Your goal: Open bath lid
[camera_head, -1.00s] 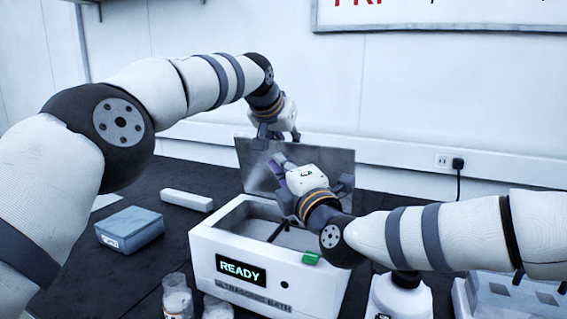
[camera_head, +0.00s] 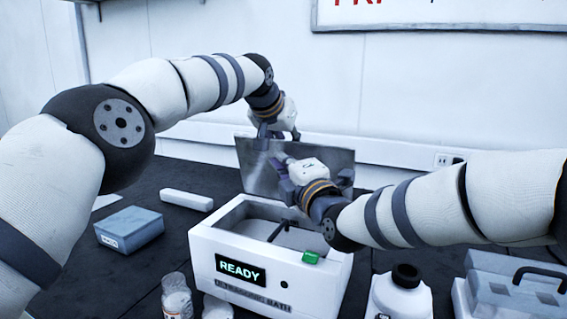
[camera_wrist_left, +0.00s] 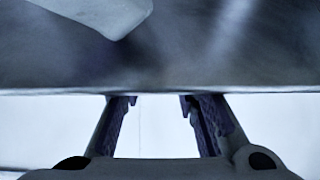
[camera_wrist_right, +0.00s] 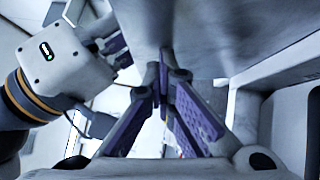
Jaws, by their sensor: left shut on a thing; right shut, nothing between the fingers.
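The ultrasonic bath (camera_head: 215,243) is a white box with a green READY display, its basin uncovered. Its grey metal lid (camera_head: 330,160) stands upright along the back edge. My left gripper (camera_head: 277,138) is shut on the lid's top edge; the edge also crosses the left wrist view (camera_wrist_left: 235,91) at the fingertips. My right gripper (camera_head: 284,170) is shut and empty, in front of the lid's inner face and above the basin. In the right wrist view its fingertips (camera_wrist_right: 166,68) meet close to the lid (camera_wrist_right: 205,35); contact is unclear.
A white bottle with a black cap (camera_head: 400,295) and a grey case with a black handle (camera_head: 510,290) stand right of the bath. A glass jar (camera_head: 177,300) stands in front. A blue-grey box (camera_head: 130,228) and a white bar (camera_head: 187,199) lie left.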

